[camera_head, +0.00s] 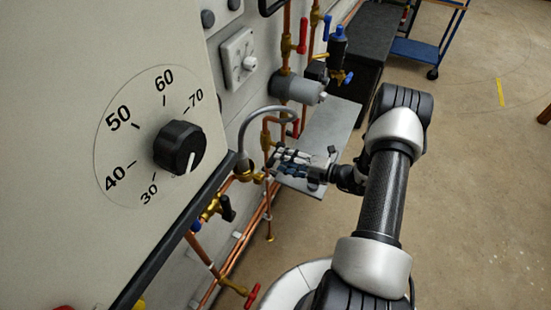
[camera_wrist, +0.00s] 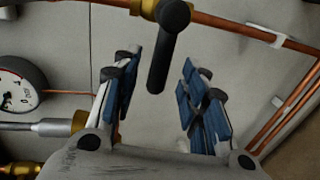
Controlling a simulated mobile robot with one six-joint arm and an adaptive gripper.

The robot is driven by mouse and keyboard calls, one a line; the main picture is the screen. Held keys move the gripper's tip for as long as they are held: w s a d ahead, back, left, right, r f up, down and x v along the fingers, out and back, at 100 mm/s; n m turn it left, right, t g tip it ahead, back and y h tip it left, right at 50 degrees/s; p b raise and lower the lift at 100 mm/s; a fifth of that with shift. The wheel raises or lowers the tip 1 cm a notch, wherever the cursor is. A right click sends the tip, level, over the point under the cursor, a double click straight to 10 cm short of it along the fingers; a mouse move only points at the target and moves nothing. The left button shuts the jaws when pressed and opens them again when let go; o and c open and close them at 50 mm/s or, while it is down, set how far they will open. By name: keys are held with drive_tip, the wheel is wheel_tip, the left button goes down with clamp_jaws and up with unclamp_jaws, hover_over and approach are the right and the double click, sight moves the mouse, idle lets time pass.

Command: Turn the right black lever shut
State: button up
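In the wrist view a black lever (camera_wrist: 162,60) hangs down from its hub on a brass valve (camera_wrist: 149,7). It stands roughly crosswise to the copper pipe (camera_wrist: 228,29). My gripper (camera_wrist: 160,68) is open, with one blue-padded finger on each side of the lever and gaps between pads and lever. In the head view my gripper (camera_head: 272,163) points left at the wall pipework, and the lever between its fingers cannot be made out. Another black lever (camera_head: 227,208) on a brass valve shows lower left of the gripper; which one is the right lever is unclear there.
A round gauge (camera_wrist: 18,92) sits left of the fingers. A curved grey pipe (camera_head: 262,112) and a grey shelf (camera_head: 327,142) are close to my gripper. A large panel with a black dial (camera_head: 180,147) fills the left. Red-handled valves (camera_head: 303,36) stand above. The floor at right is open.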

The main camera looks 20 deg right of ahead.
drive_tip(key=v, duration=0.7)
drive_tip(key=shift+s, duration=0.2)
drive_tip(key=shift+d, duration=0.1)
